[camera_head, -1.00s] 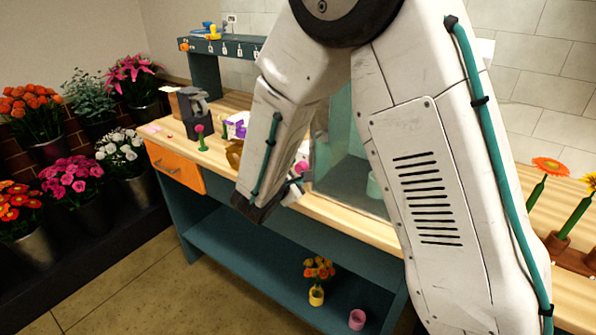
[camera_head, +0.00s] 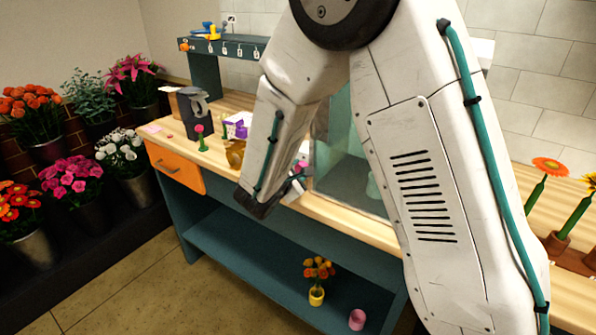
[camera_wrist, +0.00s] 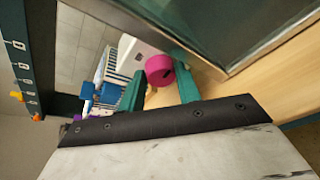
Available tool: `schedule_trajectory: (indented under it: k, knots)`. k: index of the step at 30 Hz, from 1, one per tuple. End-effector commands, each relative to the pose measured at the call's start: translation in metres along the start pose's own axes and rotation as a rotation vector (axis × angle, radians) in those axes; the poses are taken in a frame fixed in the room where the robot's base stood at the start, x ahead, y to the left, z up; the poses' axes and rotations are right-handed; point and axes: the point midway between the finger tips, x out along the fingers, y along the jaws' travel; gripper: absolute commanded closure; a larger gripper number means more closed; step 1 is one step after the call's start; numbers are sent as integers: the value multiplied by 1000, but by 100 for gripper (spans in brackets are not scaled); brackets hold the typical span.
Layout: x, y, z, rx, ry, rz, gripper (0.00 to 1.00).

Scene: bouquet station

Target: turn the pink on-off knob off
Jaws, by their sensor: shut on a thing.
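The pink knob (camera_wrist: 158,68) is a round pink disc with a dark mark on its right side. It shows in the wrist view between the tips of the two green fingers of my gripper (camera_wrist: 161,76). The fingers are shut on it from both sides. In the head view, my gripper (camera_head: 292,189) is at the front of the workbench, mostly hidden by my own arm. A small pink patch of the knob (camera_head: 300,167) shows just above it. Which way the knob is turned I cannot tell.
The wooden bench top (camera_head: 335,209) runs behind my gripper, with a glass-sided cabinet (camera_head: 350,165) close by. A purple box (camera_head: 238,122) and an amber bottle (camera_head: 235,154) stand to the left. The lower shelf (camera_head: 260,262) has open room.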

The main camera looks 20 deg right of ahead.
Motion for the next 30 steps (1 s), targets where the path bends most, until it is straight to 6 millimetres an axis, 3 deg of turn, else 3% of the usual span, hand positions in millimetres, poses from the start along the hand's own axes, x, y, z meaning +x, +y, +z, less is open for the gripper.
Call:
schedule_trajectory:
  k: [30]
  knots:
    - [1,6,-6,-846,-63,-284,90]
